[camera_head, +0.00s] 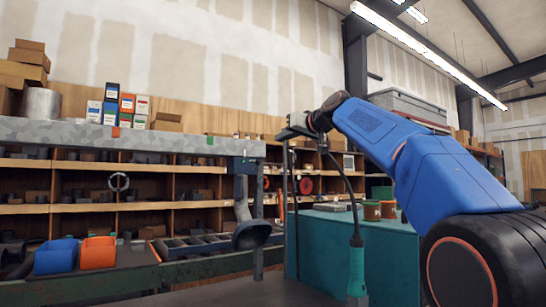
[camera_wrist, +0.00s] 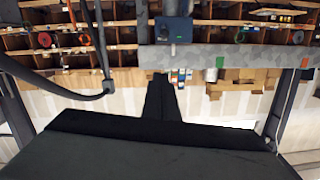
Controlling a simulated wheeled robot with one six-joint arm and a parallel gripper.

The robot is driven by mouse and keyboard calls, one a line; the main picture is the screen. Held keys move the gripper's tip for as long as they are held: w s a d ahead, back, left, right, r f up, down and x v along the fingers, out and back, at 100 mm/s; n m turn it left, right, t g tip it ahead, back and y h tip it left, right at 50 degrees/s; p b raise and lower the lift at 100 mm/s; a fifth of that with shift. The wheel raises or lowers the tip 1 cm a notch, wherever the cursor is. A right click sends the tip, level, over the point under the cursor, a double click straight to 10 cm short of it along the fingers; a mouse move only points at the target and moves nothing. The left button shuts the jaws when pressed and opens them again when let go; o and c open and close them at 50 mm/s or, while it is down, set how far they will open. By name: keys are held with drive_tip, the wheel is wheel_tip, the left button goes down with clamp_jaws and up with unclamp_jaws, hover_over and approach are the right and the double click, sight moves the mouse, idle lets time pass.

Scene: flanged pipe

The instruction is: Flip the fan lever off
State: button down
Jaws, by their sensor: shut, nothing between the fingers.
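In the wrist view, which is upside down, a dark blue box (camera_wrist: 174,30) with a small pale lever or knob (camera_wrist: 163,32) is fixed by the end of a grey beam. It looks like the fan switch, but the lever's position is too small to tell. My gripper (camera_wrist: 162,78) is shut and empty, its dark fingers pointing toward the box, with an apparent gap between them. In the head view my gripper (camera_head: 284,133) is at the end of my blue arm, just right of the beam's end. The lever cannot be made out there.
The grey beam (camera_head: 130,135) carries boxes (camera_head: 125,105) above brown shelving. A blue bin (camera_head: 56,257) and an orange bin (camera_head: 98,252) stand at lower left. A green-handled tool (camera_head: 356,268) hangs on a cable below my arm. A teal cabinet (camera_head: 320,245) stands behind it.

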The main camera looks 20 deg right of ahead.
drive_tip(key=shift+w, duration=0.1)
hover_over(255, 166)
drive_tip(key=s+d, duration=0.3)
drive_tip(key=s, duration=0.2)
drive_tip(key=f, duration=0.1)
drive_tip(key=shift+w+a+f, duration=0.1)
drive_tip(key=shift+a+f, duration=0.1)
drive_tip(key=shift+f, duration=0.85)
drive_tip(key=shift+w+a+f, duration=0.1)
drive_tip(key=shift+a+f, duration=0.05)
drive_tip(key=shift+f, duration=0.85)
drive_tip(key=shift+s+f, duration=0.1)
drive_tip(key=shift+f, duration=0.05)
